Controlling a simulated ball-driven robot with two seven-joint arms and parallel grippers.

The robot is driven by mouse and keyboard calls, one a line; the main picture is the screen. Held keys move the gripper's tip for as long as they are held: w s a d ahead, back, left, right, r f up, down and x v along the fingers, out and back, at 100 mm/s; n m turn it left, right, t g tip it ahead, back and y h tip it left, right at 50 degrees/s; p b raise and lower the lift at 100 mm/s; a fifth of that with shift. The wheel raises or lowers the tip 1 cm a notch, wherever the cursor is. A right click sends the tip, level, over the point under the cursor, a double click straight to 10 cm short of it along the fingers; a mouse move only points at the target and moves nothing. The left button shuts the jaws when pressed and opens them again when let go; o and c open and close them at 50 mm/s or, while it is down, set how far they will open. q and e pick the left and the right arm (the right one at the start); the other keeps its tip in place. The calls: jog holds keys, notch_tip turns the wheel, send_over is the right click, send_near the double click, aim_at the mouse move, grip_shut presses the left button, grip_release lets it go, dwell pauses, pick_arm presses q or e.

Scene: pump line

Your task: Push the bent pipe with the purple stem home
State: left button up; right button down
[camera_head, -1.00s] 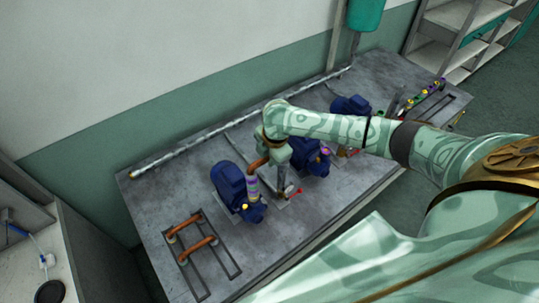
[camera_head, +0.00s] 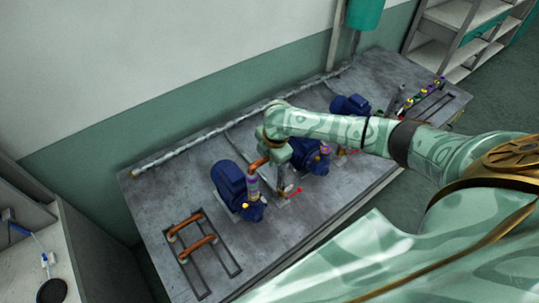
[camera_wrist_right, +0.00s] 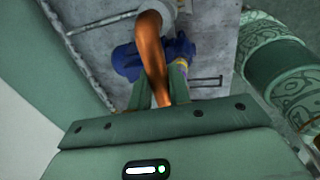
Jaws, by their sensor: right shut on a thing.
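The orange bent pipe (camera_head: 257,163) is at the left blue pump (camera_head: 229,183). Its near end meets a stem with purple bands (camera_head: 253,185) standing on that pump's front. I cannot tell how deep the pipe sits on the stem. My right gripper (camera_head: 269,157) is shut on the bent pipe from above. In the right wrist view the orange pipe (camera_wrist_right: 151,58) runs between the green fingers, with the blue pump beyond it. The pipe's other end is partly hidden by my gripper in the head view. My left gripper is in neither view.
Two orange bent pipes (camera_head: 197,248) lie on a dark rack at the table's left end. Other blue pumps (camera_head: 308,158) stand to the right, one close to my gripper. A red-handled lever (camera_head: 294,190) is near the table's front. A long pipe (camera_head: 225,127) runs along the back.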

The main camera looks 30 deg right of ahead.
dwell(0.7)
jog(key=shift+p, duration=0.4)
jog(key=shift+f, duration=0.3)
dwell(0.3)
jog(key=shift+s+f, duration=0.15)
jog(key=shift+s, duration=0.05)
dwell(0.5)
jog(key=shift+w, duration=0.2)
jog(key=shift+r+p, duration=0.3)
jog(key=shift+p, duration=0.15)
dwell(0.5)
